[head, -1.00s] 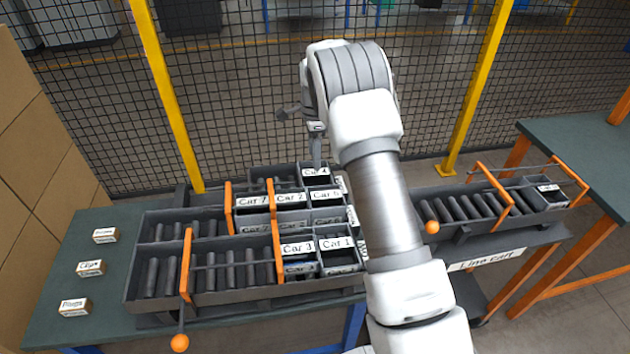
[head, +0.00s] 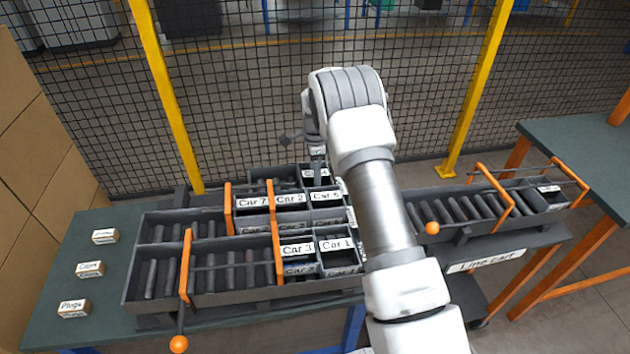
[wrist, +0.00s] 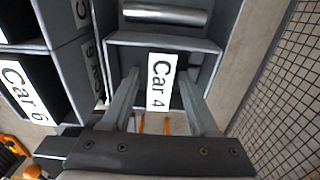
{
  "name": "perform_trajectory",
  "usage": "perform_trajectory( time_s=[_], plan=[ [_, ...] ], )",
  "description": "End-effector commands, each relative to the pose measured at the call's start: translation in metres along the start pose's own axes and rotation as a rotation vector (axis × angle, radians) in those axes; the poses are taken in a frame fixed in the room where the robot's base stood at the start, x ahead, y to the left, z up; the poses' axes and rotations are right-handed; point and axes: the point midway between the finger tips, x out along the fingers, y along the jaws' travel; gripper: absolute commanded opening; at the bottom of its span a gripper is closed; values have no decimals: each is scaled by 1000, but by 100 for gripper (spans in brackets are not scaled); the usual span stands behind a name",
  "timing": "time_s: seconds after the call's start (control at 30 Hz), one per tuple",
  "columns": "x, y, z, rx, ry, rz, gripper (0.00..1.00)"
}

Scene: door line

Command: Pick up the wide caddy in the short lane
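The caddy labelled Car 4 (head: 318,173) sits in the short back lane (head: 262,173) of the left rack, partly covered by my gripper in the head view. In the wrist view, the dark grey Car 4 caddy (wrist: 205,44) lies below my gripper, its white label facing up. My gripper (wrist: 159,74) is open, with one finger on each side of the label. I cannot tell whether the fingers touch the caddy. My gripper also shows in the head view (head: 317,153), small and end-on above the back lane.
Caddies labelled Car 5 (head: 325,196), Car 3 (head: 297,249) and Car 1 (head: 337,244) stand in nearer lanes. In the wrist view, the Car 6 caddy (wrist: 25,90) is close on the left. Mesh fencing (wrist: 285,90) is on the right. A line cart (head: 487,260) stands at the right.

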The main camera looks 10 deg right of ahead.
Motion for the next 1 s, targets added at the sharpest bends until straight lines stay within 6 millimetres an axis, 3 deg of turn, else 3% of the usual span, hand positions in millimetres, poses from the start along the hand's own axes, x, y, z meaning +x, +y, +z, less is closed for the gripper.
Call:
perform_trajectory(
  time_s=[0.03,0.3,0.8,1.0],
  plan=[
    [0,0,0,0,0,0,49],
    [0,0,0,0,0,0,0],
    [-3,-1,0,0,0,-3,0],
    [-27,-2,1,-1,0,-6,0]
  ],
)
